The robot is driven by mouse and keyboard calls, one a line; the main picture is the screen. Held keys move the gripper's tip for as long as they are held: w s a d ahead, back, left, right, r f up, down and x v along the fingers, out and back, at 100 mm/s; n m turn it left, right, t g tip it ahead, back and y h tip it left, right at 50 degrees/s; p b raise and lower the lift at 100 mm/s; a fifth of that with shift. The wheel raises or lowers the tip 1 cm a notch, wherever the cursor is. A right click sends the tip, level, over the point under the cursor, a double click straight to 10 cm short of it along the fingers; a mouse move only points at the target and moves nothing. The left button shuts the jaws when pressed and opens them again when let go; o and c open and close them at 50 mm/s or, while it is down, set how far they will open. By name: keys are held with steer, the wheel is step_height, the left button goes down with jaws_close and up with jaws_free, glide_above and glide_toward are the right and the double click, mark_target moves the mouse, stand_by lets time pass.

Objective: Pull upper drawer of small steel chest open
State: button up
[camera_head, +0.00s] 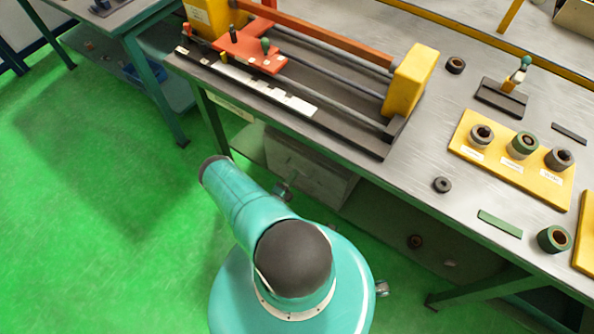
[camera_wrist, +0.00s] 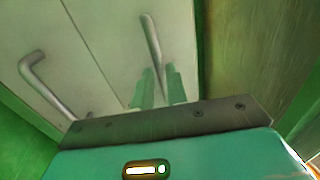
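The small steel chest (camera_head: 315,178) stands under the workbench in the head view, partly hidden by my teal arm. In the wrist view two pale drawer fronts show side by side, split by a seam, each with a grey bar handle. One handle (camera_wrist: 150,38) is at upper centre, on the front nearer the brown panel; the other handle (camera_wrist: 45,80) is at the left. My gripper (camera_wrist: 160,88) has its two green fingers apart, at the near end of the centre handle. The handle end appears between them; contact cannot be told. Both drawers look shut.
The workbench (camera_head: 370,182) overhangs the chest. On it are a winding fixture with yellow end blocks (camera_head: 410,80) and a yellow tray (camera_head: 470,160) with stator rings. A brown panel (camera_wrist: 240,50) flanks the drawers in the wrist view. Green floor (camera_head: 100,220) is clear at left.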

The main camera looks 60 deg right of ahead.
steer(key=shift+x, duration=1.5)
jaws_close()
steer(key=shift+w+a, duration=0.1)
